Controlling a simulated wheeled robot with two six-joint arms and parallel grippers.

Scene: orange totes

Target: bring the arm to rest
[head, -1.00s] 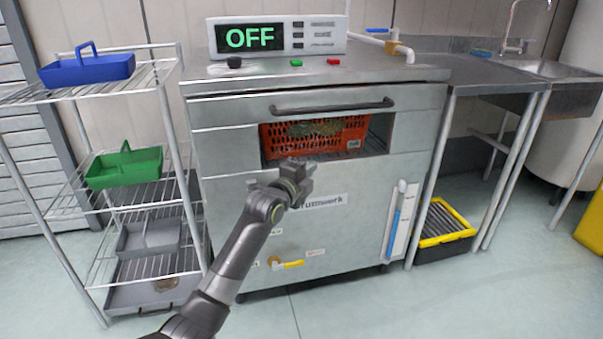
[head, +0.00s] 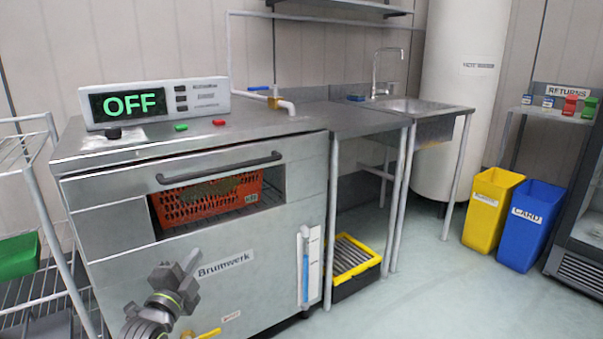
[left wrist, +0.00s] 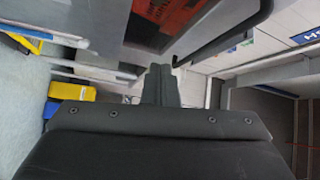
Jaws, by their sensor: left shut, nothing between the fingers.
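My left gripper (head: 188,267) is in front of the lower front of the steel machine, near the "Brumwerk" label (head: 226,263). Its fingers are together and hold nothing. In the left wrist view the gripper (left wrist: 158,75) points along the machine's front, with the orange tote overhead. The orange tote (head: 207,201) sits inside the machine's opening, with dark greenish stuff in it, below the bar handle (head: 219,172). My right gripper is in neither view.
The machine's display (head: 131,103) reads OFF. A wire rack (head: 52,188) with a green caddy (head: 19,256) stands at left. A yellow-rimmed black tray (head: 353,263) is under the steel counter (head: 366,120). Yellow (head: 490,211) and blue bins (head: 530,229) stand right. The floor between is clear.

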